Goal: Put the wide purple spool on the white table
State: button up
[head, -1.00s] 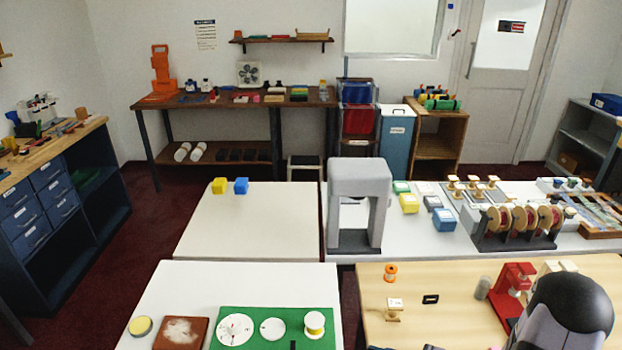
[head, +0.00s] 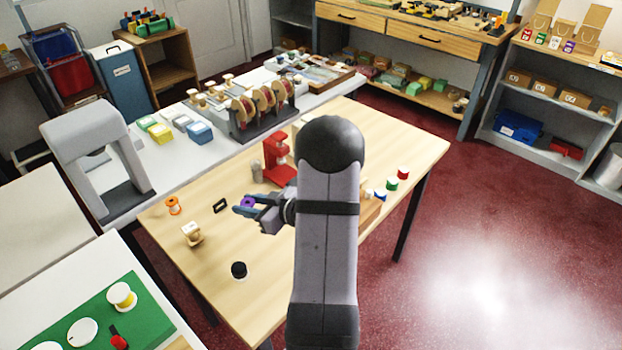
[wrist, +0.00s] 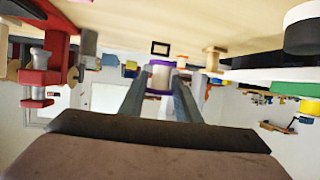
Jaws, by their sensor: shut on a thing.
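My gripper (head: 255,209) is shut on the purple spool (head: 248,203), held out over the wooden table. In the wrist view the spool (wrist: 161,77) has purple rims and a pale middle, between my two fingers (wrist: 158,98). White-topped surfaces show in the head view: a white table with a green mat (head: 18,287) at the lower left, a bare white table (head: 40,212) behind it, and a long white counter (head: 170,172) at the back. The held spool is apart from all of them.
The wooden table (head: 225,280) carries an orange spool (head: 173,205), a black-topped round thing (head: 239,270), a wooden spool-like piece (head: 192,233) and a red stand (head: 279,160). A grey arch (head: 95,160) stands on the counter. The bare white table's visible top is clear.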

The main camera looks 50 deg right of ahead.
jog(key=d+r+m+h+b, duration=0.1)
jog(key=d+r+m+h, duration=0.35)
jog(key=d, duration=0.55)
jog(key=shift+n, duration=0.25)
jog(key=shift+s+f, duration=0.2)
jog(key=shift+f, duration=5.1)
jog(key=shift+f, duration=0.1)
jog(key=o, duration=1.1)
jog(key=shift+r, duration=0.2)
jog(key=v, duration=1)
jog(key=shift+s+b, duration=0.1)
jog(key=shift+b, duration=0.3)
jog(key=shift+o, duration=0.5)
jog(key=shift+v, duration=0.9)
